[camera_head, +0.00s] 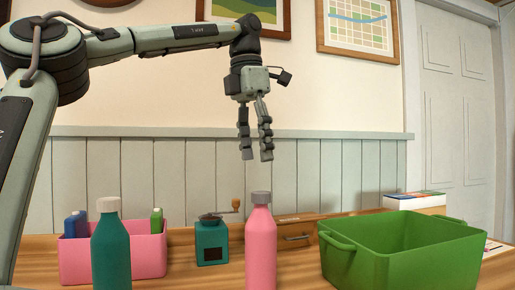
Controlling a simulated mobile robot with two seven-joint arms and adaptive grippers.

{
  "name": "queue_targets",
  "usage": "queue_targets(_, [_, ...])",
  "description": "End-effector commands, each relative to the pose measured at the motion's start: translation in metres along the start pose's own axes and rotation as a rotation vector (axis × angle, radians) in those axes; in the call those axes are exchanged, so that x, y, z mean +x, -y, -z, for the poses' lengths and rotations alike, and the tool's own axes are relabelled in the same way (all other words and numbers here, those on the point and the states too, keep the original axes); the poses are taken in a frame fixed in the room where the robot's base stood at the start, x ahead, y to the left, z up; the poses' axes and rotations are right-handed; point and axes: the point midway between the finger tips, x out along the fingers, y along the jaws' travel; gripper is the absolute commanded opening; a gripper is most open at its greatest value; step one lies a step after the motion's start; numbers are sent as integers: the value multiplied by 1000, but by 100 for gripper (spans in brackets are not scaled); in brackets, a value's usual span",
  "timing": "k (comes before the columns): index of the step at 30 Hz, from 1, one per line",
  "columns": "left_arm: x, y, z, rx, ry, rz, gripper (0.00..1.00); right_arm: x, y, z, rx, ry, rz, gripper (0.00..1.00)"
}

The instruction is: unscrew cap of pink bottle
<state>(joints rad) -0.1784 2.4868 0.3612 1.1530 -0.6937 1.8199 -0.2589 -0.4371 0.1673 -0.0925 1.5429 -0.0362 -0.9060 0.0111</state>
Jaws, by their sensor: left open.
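The pink bottle (260,248) stands upright on the wooden table, right of the picture's middle line, its lower end cut off by the frame. Its grey cap (261,198) sits on its neck. My left gripper (256,156) hangs fingers down above the bottle, with a gap between the fingertips and the cap. It is open and empty. My right gripper does not show.
A teal bottle (110,250) with a white cap stands left, before a pink bin (150,256). A teal grinder (211,243) stands behind, between the bottles. A green crate (400,262) is close on the right. A wooden drawer box (290,234) and books (414,201) are behind.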

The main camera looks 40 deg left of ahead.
Motion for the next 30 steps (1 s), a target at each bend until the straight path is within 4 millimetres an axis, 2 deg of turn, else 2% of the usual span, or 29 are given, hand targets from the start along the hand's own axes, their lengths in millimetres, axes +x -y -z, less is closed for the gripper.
queue_targets(5, [16,1,-1,3,-5,-3,58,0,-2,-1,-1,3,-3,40])
queue_targets(12, [53,2,0,4,-4,-2,58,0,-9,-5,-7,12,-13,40])
queue_targets(16, [67,1,0,1,-3,-3,58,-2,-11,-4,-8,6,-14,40])
queue_targets(21, [76,1,-1,2,-2,-4,58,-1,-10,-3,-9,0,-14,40])
queue_targets(28, [77,1,-1,1,-2,-4,58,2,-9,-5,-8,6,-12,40])
queue_targets(30, [77,1,-1,1,-2,-4,52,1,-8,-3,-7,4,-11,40])
